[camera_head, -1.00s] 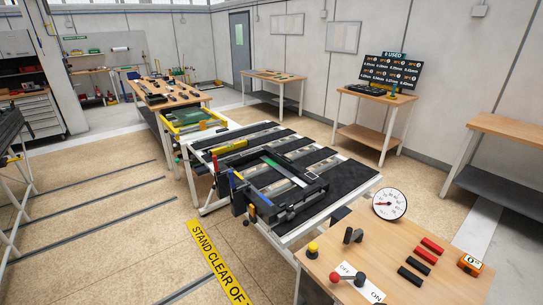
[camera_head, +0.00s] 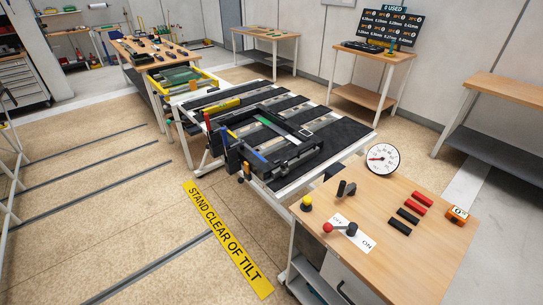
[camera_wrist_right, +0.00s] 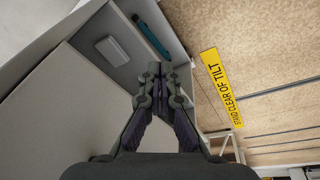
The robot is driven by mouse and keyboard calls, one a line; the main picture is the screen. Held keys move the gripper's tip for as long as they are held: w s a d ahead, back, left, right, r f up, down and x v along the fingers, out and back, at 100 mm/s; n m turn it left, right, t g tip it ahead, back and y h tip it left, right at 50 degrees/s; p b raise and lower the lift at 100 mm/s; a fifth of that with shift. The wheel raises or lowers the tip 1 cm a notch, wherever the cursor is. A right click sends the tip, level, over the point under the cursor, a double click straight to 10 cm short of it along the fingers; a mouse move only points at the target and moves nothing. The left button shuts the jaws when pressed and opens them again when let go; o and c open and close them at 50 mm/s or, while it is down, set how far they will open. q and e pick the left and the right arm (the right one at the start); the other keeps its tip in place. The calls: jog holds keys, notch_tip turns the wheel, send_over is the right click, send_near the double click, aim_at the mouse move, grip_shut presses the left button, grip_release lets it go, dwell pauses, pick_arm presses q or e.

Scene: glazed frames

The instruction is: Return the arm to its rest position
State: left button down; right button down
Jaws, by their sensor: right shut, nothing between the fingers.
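My right gripper (camera_wrist_right: 153,85) shows in the right wrist view, with its fingers together and nothing between them. It hangs in front of a pale cabinet with an open shelf (camera_wrist_right: 125,60), and the floor lies to the right. Neither of my arms shows in the head view. My left gripper is in neither view.
A yellow floor strip (camera_head: 228,238) marks clear floor on the left.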

jog(key=s+d+f+g+b, duration=0.1)
jog(key=s+f, duration=1.6)
jog(key=s, duration=0.1)
